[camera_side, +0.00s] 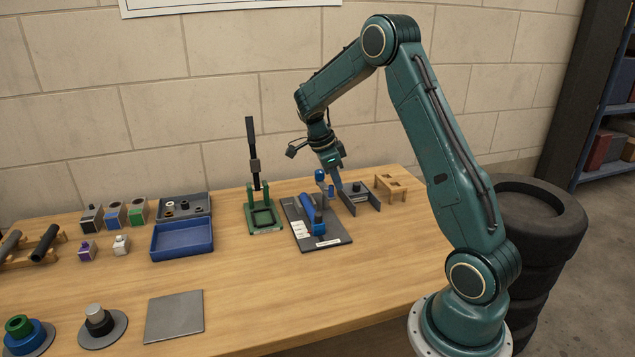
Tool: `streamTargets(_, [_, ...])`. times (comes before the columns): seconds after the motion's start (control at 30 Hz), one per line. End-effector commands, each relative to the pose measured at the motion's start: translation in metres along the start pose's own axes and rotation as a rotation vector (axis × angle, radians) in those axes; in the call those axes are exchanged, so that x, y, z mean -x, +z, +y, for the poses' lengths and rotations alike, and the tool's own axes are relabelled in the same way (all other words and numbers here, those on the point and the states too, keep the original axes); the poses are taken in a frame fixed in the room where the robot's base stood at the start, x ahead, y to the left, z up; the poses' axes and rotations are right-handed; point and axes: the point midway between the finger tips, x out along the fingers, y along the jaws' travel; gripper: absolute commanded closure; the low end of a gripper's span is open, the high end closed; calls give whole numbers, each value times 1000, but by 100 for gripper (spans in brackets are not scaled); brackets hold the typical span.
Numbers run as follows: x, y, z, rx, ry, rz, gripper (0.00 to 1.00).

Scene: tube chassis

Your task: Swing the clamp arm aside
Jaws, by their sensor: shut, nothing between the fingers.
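A dark plate (336,238) on the bench carries a blue clamp. Its blue arm (307,206) lies slanted over the plate, with a blue block (319,228) near the front end. A blue ball-shaped knob (320,175) stands at the back of the plate. Part of the clamp's back end is hard to make out at this size.
A green fixture (264,229) with a tall black lever (251,145) stands left of the plate. A grey bracket (364,199) and a wooden stand (391,186) are close on the right. Blue (182,252) and grey trays lie left. The front right of the bench is clear.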

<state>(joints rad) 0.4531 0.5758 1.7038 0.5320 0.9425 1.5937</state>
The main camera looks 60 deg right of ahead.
Motion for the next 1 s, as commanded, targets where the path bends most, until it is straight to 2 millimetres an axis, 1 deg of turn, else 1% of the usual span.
streamTargets(0.23, [0,-1,0,0,0,0,100])
streamTargets(0.37, [-2,-6,0,-1,0,0,100])
streamTargets(0.57, [-8,-23,2,-3,1,0,100])
streamTargets(0.7, [-14,-40,4,-4,2,0,100])
streamTargets(1.0, [36,-37,1,1,-5,-1,100])
